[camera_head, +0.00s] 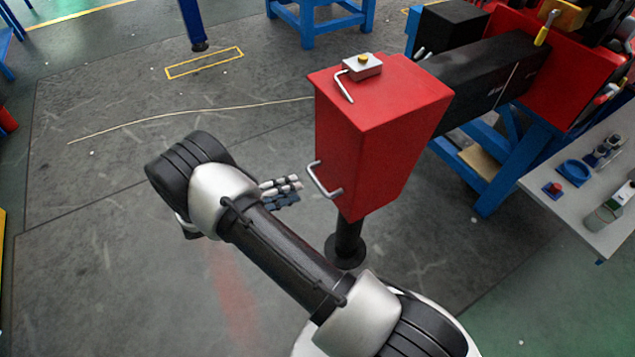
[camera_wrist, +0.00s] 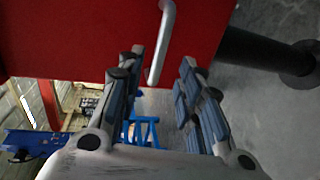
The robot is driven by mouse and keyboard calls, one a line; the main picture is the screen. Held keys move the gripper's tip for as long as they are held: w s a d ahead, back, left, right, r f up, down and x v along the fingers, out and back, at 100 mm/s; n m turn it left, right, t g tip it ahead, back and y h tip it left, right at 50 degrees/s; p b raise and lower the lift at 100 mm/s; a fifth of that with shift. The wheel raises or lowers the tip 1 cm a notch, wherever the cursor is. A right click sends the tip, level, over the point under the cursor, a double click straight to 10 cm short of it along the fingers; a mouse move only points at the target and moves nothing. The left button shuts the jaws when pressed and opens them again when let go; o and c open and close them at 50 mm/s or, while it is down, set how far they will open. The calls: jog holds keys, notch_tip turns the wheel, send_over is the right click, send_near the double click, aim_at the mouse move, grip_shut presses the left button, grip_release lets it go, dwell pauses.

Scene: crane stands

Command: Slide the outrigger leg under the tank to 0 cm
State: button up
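The red tank (camera_head: 385,120) stands on a black leg with a round foot (camera_head: 346,250), at the end of a black horizontal beam (camera_head: 480,70). The beam has a thin white line and small unreadable markings. A silver bar handle (camera_head: 323,182) is on the tank's near left face. My gripper (camera_head: 297,184) is open and empty, just left of this handle. In the wrist view, the handle (camera_wrist: 166,40) lies between the lines of my open fingers (camera_wrist: 162,62), against the red face. Contact cannot be told.
A small box with a yellow button (camera_head: 362,66) and a bent silver handle (camera_head: 345,88) are on the tank's top. A grey table (camera_head: 570,205) with small items stands at right. A blue stand (camera_head: 520,160) is under the beam.

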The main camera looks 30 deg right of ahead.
aim_at(318, 180)
jog(key=b+x, duration=0.1)
jog(key=x, duration=0.8)
jog(key=shift+d, duration=0.25)
jog(key=shift+c, duration=0.3)
grip_shut()
